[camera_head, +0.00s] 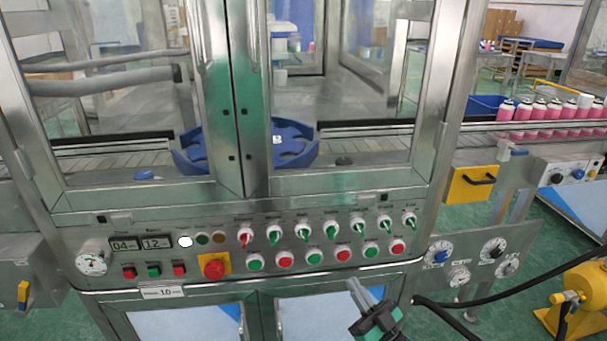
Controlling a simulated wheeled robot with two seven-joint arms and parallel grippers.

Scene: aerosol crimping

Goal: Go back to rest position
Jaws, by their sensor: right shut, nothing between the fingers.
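My right gripper (362,296) shows at the bottom, right of centre. Its thin grey fingers point up and to the left, with a dark and green body behind them. It is shut and empty, in front of the lower cabinet doors and below the row of red and green buttons. I cannot tell whether it touches the machine. The control panel (210,225) of the steel crimping machine spans the middle, with switches, buttons and a red emergency knob (214,268). My left gripper is not in view.
Closed glass doors (232,120) stand above the panel, with a blue star wheel (292,150) behind them. Pink cans (540,112) stand on the conveyor at the right. Black hoses (510,290) run to a yellow pump (585,295) at the lower right.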

